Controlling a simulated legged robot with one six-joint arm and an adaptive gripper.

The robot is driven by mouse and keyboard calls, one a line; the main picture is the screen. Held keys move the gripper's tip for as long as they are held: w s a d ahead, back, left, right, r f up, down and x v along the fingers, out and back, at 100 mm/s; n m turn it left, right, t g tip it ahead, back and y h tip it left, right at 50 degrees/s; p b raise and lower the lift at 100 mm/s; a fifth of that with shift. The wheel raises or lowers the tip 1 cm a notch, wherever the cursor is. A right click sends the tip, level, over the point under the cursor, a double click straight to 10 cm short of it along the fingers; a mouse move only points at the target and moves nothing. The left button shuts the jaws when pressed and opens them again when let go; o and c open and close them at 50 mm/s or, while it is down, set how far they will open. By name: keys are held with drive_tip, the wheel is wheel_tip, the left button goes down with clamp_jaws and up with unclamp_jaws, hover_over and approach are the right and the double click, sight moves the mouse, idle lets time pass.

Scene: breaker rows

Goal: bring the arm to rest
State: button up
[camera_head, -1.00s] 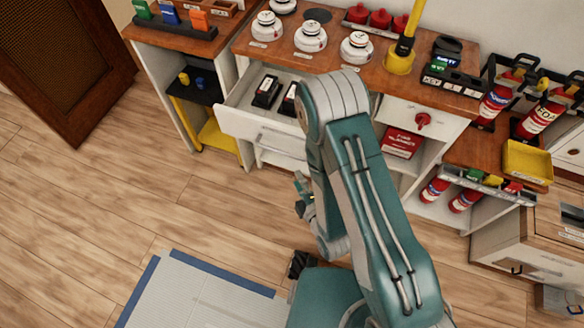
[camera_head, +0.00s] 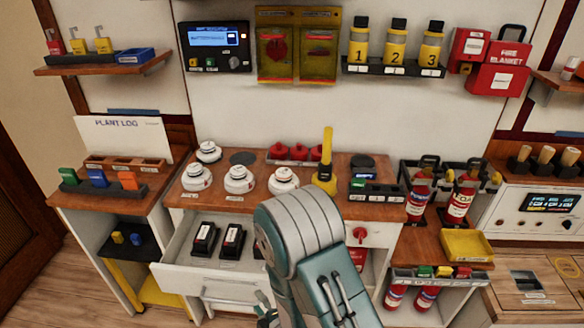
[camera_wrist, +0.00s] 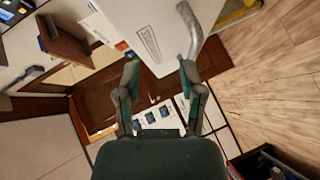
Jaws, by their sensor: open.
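My arm is folded up in front of the workbench, its grey and teal elbow covering part of the bench front in the head view. My gripper (camera_wrist: 157,88) shows in the wrist view with its two fingers apart and nothing between them. A grey bar handle on a white front (camera_wrist: 160,35) lies just beyond the right fingertip; I cannot tell whether they touch. In the head view the gripper is mostly hidden behind my arm at the bottom edge.
An open drawer (camera_head: 178,255) with black breakers (camera_head: 231,241) juts out left of my arm. White detectors (camera_head: 239,180) and a yellow-handled tool (camera_head: 326,170) stand on the bench (camera_head: 340,206). Fire extinguishers (camera_head: 460,197) stand at the right.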

drive_tip(key=w+d+r+m+h, duration=0.1)
drive_tip(key=w+r, duration=0.1)
drive_tip(key=r, duration=0.1)
drive_tip(key=w+d+r+m+h, duration=0.1)
drive_tip(key=d+r+m, duration=0.1)
drive_tip(key=w+d+r+m+h, duration=0.1)
drive_tip(key=w+d+r+m, duration=0.1)
drive_tip(key=r, duration=0.1)
drive_tip(key=shift+w+d+r+g, duration=0.25)
drive_tip(key=shift+w+r+g, duration=0.05)
drive_tip(key=shift+r, duration=0.05)
drive_tip(key=s+d+r+m+g+h, duration=0.2)
drive_tip(key=s+d+r+m, duration=0.2)
drive_tip(key=d+r+m, duration=0.3)
drive_tip(key=s+d+r+m+g+h, duration=0.1)
drive_tip(key=s+d+r+m+h, duration=0.25)
drive_tip(key=d+r, duration=0.45)
drive_tip(key=s+d+r+m+g, duration=0.1)
drive_tip(key=s+r+m, duration=0.2)
drive_tip(key=s, duration=0.3)
drive_tip(key=s+d+r+m+g, duration=0.1)
drive_tip(key=s+d+r+m, duration=0.1)
drive_tip(key=s, duration=0.4)
drive_tip(key=shift+s+d+r+m+g, duration=0.15)
drive_tip(key=shift+s+r+m+g, duration=0.15)
drive_tip(key=shift+r+m+g, duration=0.15)
